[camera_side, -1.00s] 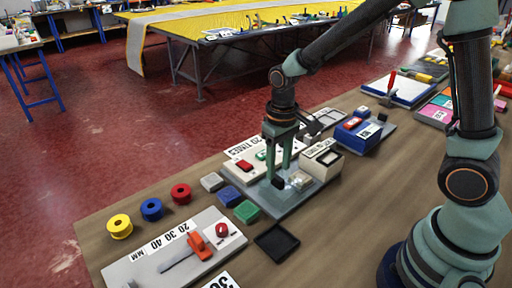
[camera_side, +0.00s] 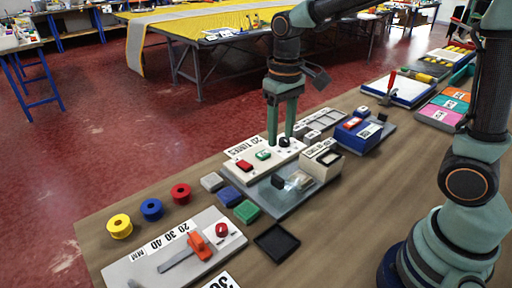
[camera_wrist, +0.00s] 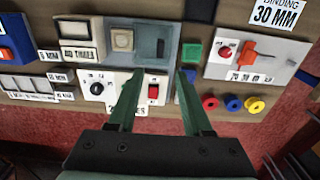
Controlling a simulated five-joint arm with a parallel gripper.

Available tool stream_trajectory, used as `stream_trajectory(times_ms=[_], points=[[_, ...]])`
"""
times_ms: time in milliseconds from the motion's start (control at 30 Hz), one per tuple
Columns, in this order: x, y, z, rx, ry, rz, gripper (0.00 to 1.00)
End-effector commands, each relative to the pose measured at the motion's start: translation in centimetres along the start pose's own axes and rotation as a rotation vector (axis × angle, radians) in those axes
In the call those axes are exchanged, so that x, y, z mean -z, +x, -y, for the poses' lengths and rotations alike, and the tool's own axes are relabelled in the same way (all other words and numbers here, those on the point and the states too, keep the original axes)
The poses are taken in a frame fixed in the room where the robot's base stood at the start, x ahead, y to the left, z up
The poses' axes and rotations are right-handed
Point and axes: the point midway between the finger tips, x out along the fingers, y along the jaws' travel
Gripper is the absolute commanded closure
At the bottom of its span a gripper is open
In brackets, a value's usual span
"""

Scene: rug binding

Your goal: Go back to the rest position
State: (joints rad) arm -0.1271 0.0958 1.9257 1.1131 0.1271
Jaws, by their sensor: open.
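My gripper (camera_side: 282,140) hangs above the white control panel (camera_side: 240,172) with its two green fingers apart and nothing between them. The panel carries a red switch (camera_side: 244,165) and a green button (camera_side: 263,155). No held object shows in either view.
Yellow (camera_side: 119,226), blue (camera_side: 151,209) and red (camera_side: 181,194) rolls stand at the left. A blue box (camera_side: 357,137) stands to the right. Bare wood (camera_side: 365,205) is clear in the foreground.

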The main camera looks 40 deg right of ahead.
Motion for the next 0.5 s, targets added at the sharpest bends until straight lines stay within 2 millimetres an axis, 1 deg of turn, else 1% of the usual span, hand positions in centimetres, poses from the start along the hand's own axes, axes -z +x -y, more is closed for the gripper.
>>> stream_trajectory(times_ms=[167,300,500], points=[[-1.2,-1.8,-0.9,0.008,0.001,-0.075,0.5],[-3.0,-3.6,-2.0,0.014,0.002,-0.178,0.5],[-5.7,-5.2,-3.4,0.013,0.002,-0.324,0.5]])
